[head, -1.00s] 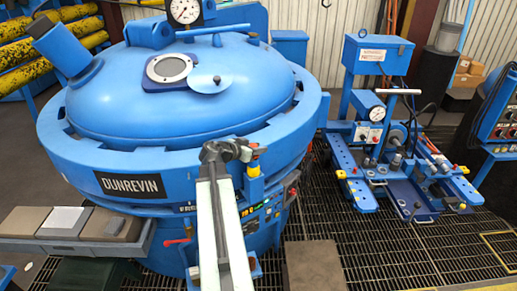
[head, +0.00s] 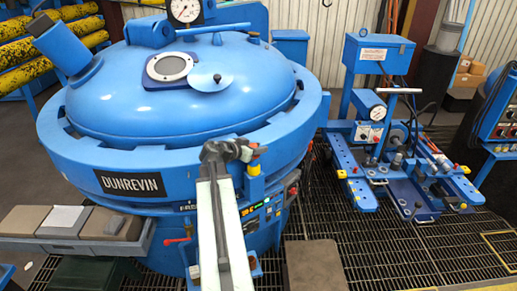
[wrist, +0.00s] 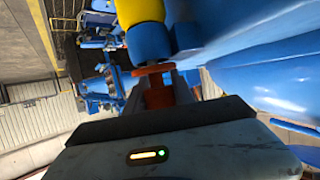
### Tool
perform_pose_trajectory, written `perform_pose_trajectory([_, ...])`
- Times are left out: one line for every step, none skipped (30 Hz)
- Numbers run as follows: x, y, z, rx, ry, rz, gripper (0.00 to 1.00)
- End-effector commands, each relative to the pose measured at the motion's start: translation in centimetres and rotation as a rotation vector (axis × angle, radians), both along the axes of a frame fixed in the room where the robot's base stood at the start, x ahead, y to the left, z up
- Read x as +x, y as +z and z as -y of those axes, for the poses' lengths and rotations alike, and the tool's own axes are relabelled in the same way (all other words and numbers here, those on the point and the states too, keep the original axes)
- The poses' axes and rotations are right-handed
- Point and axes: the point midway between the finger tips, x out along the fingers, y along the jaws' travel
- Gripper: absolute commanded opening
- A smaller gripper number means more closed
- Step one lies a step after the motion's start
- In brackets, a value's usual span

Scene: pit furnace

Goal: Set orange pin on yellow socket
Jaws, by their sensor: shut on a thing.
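My gripper (head: 258,152) is in front of the furnace rim in the head view. It is shut on the orange pin (head: 263,149), whose small orange end shows at the jaws. In the wrist view the orange-red pin (wrist: 157,92) stands between the jaws, with a flat orange collar at its far end. A blue round part (wrist: 149,43) lies just past the collar, with the yellow socket (wrist: 140,11) beyond it at the top edge. In the head view the yellow socket (head: 254,169) is just below the gripper. I cannot tell whether the pin touches the socket.
The large blue furnace (head: 180,90) with its wide rim stands close behind the gripper. A grey tray (head: 75,238) with blocks juts out at left. A blue bench (head: 400,180) with fittings stands at right. Dark floor grating lies between.

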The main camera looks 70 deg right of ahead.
Motion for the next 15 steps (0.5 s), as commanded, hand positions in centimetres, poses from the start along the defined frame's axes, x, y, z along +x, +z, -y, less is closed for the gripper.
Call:
perform_pose_trajectory([-0.01,-0.20,0.01,0.000,0.000,0.000,0.00])
perform_pose_trajectory([-0.02,-0.27,0.01,0.000,0.000,0.000,0.00])
perform_pose_trajectory([-0.03,-0.34,0.01,0.000,0.000,0.000,0.00])
perform_pose_trajectory([-0.03,-0.40,0.02,0.000,0.000,0.000,0.00])
perform_pose_trajectory([-0.03,-0.46,0.01,0.000,0.000,0.000,0.00])
perform_pose_trajectory([-0.04,-0.54,0.01,0.000,0.000,0.000,0.00])
perform_pose_trajectory([-0.04,-0.60,0.02,0.000,-0.001,0.000,0.00])
perform_pose_trajectory([-0.05,-0.58,0.01,0.000,-0.001,0.000,0.32])
perform_pose_trajectory([-0.05,-0.50,0.02,0.000,-0.001,0.000,0.39])
perform_pose_trajectory([-0.05,-0.49,0.02,0.000,-0.001,0.000,0.39])
perform_pose_trajectory([-0.05,-0.49,0.02,0.000,-0.001,0.000,0.39])
perform_pose_trajectory([-0.06,-0.49,0.02,0.000,-0.001,0.000,0.39])
perform_pose_trajectory([-0.06,-0.49,0.02,0.000,-0.001,0.000,0.39])
perform_pose_trajectory([-0.06,-0.49,0.02,0.000,-0.001,0.000,0.39])
perform_pose_trajectory([-0.07,-0.49,0.03,0.000,-0.001,0.000,0.39])
